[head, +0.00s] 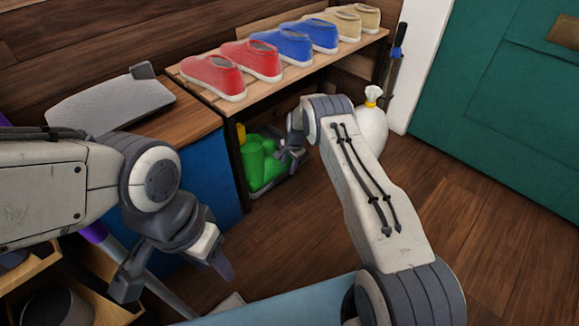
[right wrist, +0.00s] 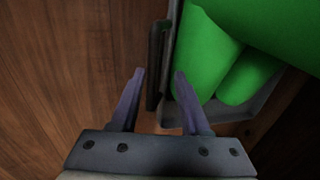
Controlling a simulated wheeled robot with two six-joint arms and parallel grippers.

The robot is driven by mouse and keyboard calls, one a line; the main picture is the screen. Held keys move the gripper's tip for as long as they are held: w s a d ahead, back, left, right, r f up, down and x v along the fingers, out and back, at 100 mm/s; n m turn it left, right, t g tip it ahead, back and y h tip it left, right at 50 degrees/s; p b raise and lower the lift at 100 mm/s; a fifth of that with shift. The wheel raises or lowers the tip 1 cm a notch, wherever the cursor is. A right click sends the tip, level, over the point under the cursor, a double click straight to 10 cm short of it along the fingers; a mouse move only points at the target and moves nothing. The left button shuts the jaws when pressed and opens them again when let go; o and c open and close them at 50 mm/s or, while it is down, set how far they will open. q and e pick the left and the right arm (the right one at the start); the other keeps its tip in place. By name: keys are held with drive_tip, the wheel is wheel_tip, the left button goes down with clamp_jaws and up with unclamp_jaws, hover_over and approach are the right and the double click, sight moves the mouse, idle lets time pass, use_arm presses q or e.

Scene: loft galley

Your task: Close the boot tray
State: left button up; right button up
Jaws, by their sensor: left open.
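The boot tray (head: 268,190) sits low under the shoe bench, with green boots (head: 257,165) standing in it. In the right wrist view its grey wall (right wrist: 180,113) and dark bar handle (right wrist: 155,65) show, with the green boots (right wrist: 225,50) to the right. My right gripper (head: 288,160) is at the tray's front. In the right wrist view the right gripper (right wrist: 158,75) is open, its fingers spread to either side of the handle's near end; I cannot tell whether they touch it. My left gripper (head: 178,280) is open and empty, low at the left, away from the tray.
The bench (head: 345,50) carries red, blue and tan shoes. A blue-fronted cabinet (head: 195,180) stands left of it. A white tied bag (head: 371,125) stands at the bench's right end. Wooden floor (head: 470,210) is clear towards the green door (head: 510,90).

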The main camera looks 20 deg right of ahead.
drive_tip(key=shift+s+d, duration=0.15)
drive_tip(key=shift+d, duration=0.05)
drive_tip(key=shift+r, duration=0.2)
wheel_tip(320, 180, up, 10)
drive_tip(key=s+p, duration=0.1)
drive_tip(key=p, duration=0.6)
drive_tip(key=shift+s+d, duration=0.4)
drive_tip(key=shift+f, duration=0.1)
